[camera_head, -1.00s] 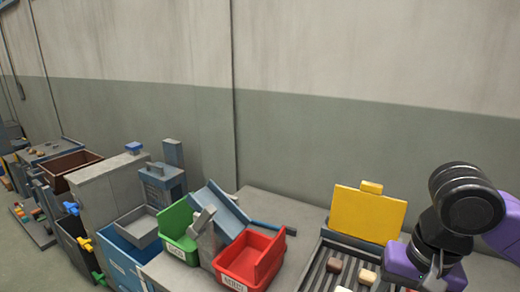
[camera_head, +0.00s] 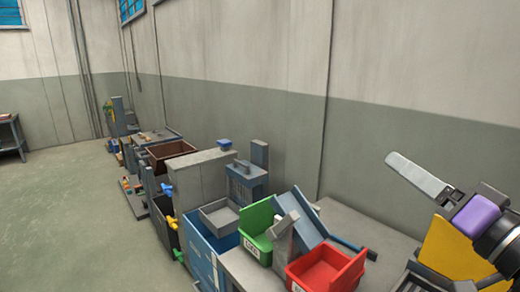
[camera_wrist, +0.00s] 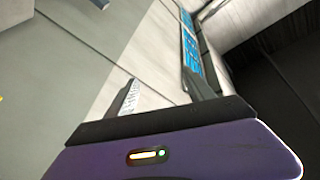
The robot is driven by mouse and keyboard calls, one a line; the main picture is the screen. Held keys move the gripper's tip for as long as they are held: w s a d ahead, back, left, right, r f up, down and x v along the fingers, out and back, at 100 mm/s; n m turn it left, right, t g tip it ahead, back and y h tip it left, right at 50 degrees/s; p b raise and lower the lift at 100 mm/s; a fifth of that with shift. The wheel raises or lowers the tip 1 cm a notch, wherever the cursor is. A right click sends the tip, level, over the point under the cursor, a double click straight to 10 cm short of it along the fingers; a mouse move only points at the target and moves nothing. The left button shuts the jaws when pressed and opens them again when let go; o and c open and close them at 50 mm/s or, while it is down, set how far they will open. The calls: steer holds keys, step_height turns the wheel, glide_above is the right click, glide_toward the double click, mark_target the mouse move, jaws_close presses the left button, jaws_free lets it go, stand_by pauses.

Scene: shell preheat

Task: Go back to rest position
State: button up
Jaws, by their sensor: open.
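My gripper (camera_head: 422,178) is at the right of the head view, raised above the bench and pointing up and to the left. In the wrist view my gripper (camera_wrist: 160,80) shows two separated fingers with nothing between them, facing the wall and ceiling. It is open and empty. The yellow panel (camera_head: 450,247) stands partly hidden behind my arm. Only a small part of the grey slatted tray (camera_head: 418,283) below it shows at the bottom edge.
A red bin (camera_head: 325,268) and a green bin (camera_head: 257,230) stand on the bench, with a blue-grey chute (camera_head: 312,217) between them. The floor (camera_head: 80,215) at the left is clear.

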steer(key=s+d+f+m+t+h, duration=0.1)
steer(key=s+d+f+m+h, duration=0.1)
steer(key=s+f+m+h, duration=0.35)
steer(key=s+d+f+m+t+h, duration=0.1)
steer(key=s+d+f+m+h, duration=0.1)
steer(key=s+f+h, duration=0.5)
steer(key=s+a+f+n+g+y, duration=0.2)
steer(key=s+a+f+n, duration=0.1)
steer(key=s+f, duration=0.4)
steer(key=s+a+f+n+g+y, duration=0.2)
steer(key=s+a+f+n, duration=0.1)
steer(key=s+f, duration=0.4)
steer(key=s+a+f+n+g+y, duration=0.2)
steer(key=s+f, duration=0.4)
steer(key=s, duration=0.5)
steer(key=shift+a+f+n, duration=0.4)
steer(key=shift+a+n, duration=0.3)
steer(key=shift+n, duration=0.55)
